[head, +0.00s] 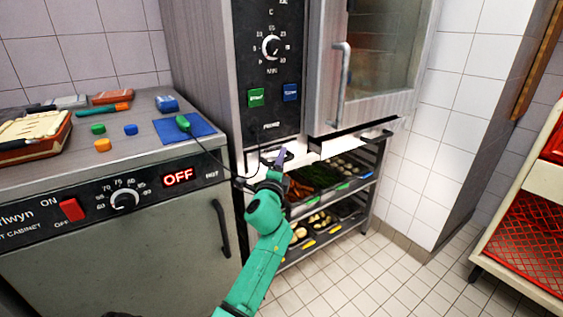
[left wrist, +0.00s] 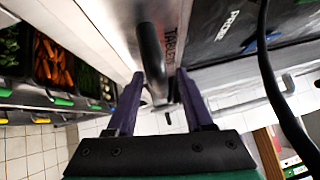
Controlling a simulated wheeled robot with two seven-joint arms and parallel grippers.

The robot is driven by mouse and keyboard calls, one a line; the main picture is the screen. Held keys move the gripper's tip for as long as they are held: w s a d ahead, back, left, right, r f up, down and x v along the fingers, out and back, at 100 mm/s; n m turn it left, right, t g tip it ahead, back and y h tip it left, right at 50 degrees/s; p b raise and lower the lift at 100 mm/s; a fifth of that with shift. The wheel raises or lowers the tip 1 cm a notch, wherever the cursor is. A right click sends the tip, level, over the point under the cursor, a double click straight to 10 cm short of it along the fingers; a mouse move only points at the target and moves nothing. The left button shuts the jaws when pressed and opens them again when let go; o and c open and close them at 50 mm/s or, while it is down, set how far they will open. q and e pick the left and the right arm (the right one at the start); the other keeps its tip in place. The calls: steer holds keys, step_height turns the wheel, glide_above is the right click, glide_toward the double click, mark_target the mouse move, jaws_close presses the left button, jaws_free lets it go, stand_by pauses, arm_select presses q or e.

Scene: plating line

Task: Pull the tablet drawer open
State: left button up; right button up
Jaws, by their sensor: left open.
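The tablet drawer (left wrist: 172,20) shows in the left wrist view as a pale metal front with partly visible "TABLET" lettering. Its dark bar handle (left wrist: 149,50) stands out from that front. My left gripper (left wrist: 160,76) is open, with one purple finger on each side of the handle's near end; I cannot tell whether either finger touches it. In the head view my left gripper (head: 278,160) is just below the oven's control panel and covers part of the drawer front. How far the drawer is out cannot be told. My right gripper is not in view.
A second handle (head: 377,136) is to the right under the oven door. Vegetable trays (head: 318,178) sit on the rack below. A black cable (left wrist: 264,50) hangs close to my left gripper. The hot cabinet (head: 120,245) stands left; a red-crate trolley (head: 520,215) stands right.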

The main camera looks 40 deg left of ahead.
arm_select(q)
jaws_close()
stand_by(1.3)
